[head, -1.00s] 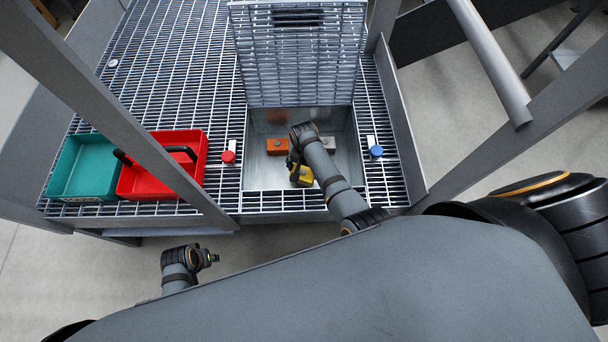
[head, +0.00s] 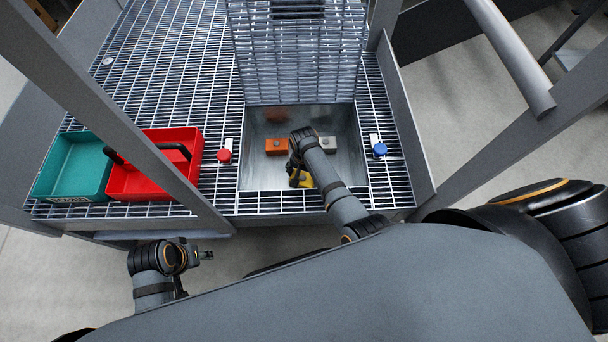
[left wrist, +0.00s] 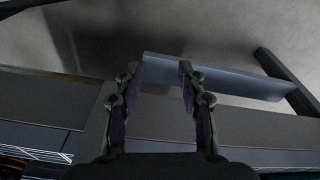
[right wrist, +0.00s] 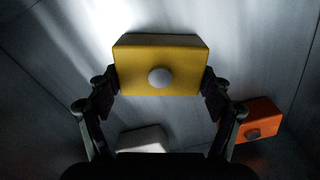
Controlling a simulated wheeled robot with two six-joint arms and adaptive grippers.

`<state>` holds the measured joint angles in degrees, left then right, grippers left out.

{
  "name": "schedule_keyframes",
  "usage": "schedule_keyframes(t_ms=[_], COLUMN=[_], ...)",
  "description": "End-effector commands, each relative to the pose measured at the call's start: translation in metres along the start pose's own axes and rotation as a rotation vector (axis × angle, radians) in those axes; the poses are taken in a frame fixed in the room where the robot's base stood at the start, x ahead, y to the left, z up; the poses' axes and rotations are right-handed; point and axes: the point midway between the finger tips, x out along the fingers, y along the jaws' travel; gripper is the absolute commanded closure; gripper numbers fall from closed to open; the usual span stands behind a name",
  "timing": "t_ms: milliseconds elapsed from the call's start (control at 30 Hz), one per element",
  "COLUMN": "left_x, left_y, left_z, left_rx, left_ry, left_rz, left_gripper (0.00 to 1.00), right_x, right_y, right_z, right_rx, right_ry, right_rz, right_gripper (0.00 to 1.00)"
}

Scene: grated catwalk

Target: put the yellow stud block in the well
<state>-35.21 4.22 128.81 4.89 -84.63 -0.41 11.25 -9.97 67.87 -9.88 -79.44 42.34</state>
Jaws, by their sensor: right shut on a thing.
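The yellow stud block (right wrist: 160,52) is between the fingers of my right gripper (right wrist: 162,85), which is shut on it; its grey stud faces the wrist camera. In the head view my right gripper (head: 296,172) is inside the square metal well (head: 349,165), with the yellow block (head: 304,181) partly hidden below it. I cannot tell whether the block touches the well floor. My left gripper (head: 200,255) is off the front of the catwalk; in the left wrist view its fingers (left wrist: 158,85) are apart with nothing between them.
An orange block (head: 275,146) and a whitish block (head: 328,143) lie in the well. A raised grated lid (head: 300,60) stands behind it. A red knob (head: 224,155) and a blue knob (head: 380,150) flank it. Red (head: 185,138) and teal (head: 75,165) trays sit left.

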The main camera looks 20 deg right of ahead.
Motion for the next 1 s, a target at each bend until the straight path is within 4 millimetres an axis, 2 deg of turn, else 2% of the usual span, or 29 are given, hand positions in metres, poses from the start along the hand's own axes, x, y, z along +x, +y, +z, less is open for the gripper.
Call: schedule_keyframes(t_ms=[33, 167, 200, 600, 767, 1000], left_x=[0.001, 0.001, 0.001, 0.0, 0.021, 0.074], left_y=[0.0, 0.0, 0.0, -0.001, -0.008, -0.026], left_z=[0.0, 0.0, 0.0, 0.0, 0.0, 0.012], left_rx=[0.0, 0.0, 0.0, -0.001, -0.009, -0.021], left_ry=[0.001, 0.001, 0.001, -0.005, -0.016, -0.037], left_rz=[0.001, 0.001, 0.001, -0.002, -0.017, -0.053], left_gripper=[0.6, 0.6, 0.6, 0.6, 0.6, 0.6], right_x=[0.002, 0.001, 0.001, -0.004, -0.017, -0.04], right_y=[0.0, 0.0, 0.0, 0.0, 0.0, 0.0], right_z=[0.0, 0.0, 0.0, 0.0, 0.0, 0.0], right_rx=[0.0, 0.0, 0.0, 0.0, 0.0, 0.0], right_ry=[0.0, 0.0, 0.0, 0.0, 0.0, 0.0], right_rz=[0.0, 0.0, 0.0, 0.0, 0.0, 0.0], right_gripper=[0.19, 0.02, 0.0, 0.0, 0.0, 0.0])
